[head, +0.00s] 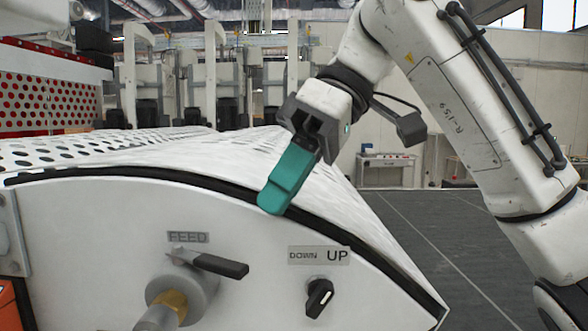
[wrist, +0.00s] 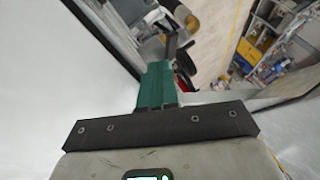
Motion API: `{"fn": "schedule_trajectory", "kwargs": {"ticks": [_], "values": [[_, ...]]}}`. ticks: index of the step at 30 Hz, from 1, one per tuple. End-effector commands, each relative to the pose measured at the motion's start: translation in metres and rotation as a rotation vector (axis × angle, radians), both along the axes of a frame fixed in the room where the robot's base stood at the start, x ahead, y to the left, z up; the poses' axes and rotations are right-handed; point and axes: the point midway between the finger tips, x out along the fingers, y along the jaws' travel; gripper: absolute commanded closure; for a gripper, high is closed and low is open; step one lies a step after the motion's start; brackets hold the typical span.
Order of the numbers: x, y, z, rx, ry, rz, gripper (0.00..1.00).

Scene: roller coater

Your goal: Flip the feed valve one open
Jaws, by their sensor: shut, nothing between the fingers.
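The feed valve's black lever handle (head: 222,266) points right and slightly down from its pale grey body (head: 188,288) on the white end panel. A brass fitting (head: 172,303) and a pipe are below the body. A FEED label (head: 188,237) is above it. My gripper (head: 275,200), with teal fingers shut and empty, is up and to the right of the handle, near the panel's curved top edge, apart from the handle in the picture. The wrist view shows the shut teal fingers (wrist: 157,72); a dark bar beyond their tips is too unclear to name.
A black selector knob (head: 319,298) sits right of the valve, below a DOWN/UP sign (head: 319,256). The perforated white cover (head: 330,180) curves behind the panel. Open dark floor (head: 440,235) lies to the right. A small bench (head: 388,168) stands far back.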

Motion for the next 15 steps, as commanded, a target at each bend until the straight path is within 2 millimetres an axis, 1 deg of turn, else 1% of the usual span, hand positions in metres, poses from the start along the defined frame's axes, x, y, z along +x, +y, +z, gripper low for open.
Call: {"fn": "schedule_trajectory", "kwargs": {"ticks": [1,6,10,15], "values": [[-0.003,0.005,-0.008,0.001,0.001,0.002,1.00],[-0.009,0.018,-0.027,0.001,0.000,0.000,1.00],[-0.012,0.024,-0.036,0.001,-0.001,-0.001,1.00],[-0.014,0.027,-0.041,0.000,0.000,-0.002,1.00]]}}
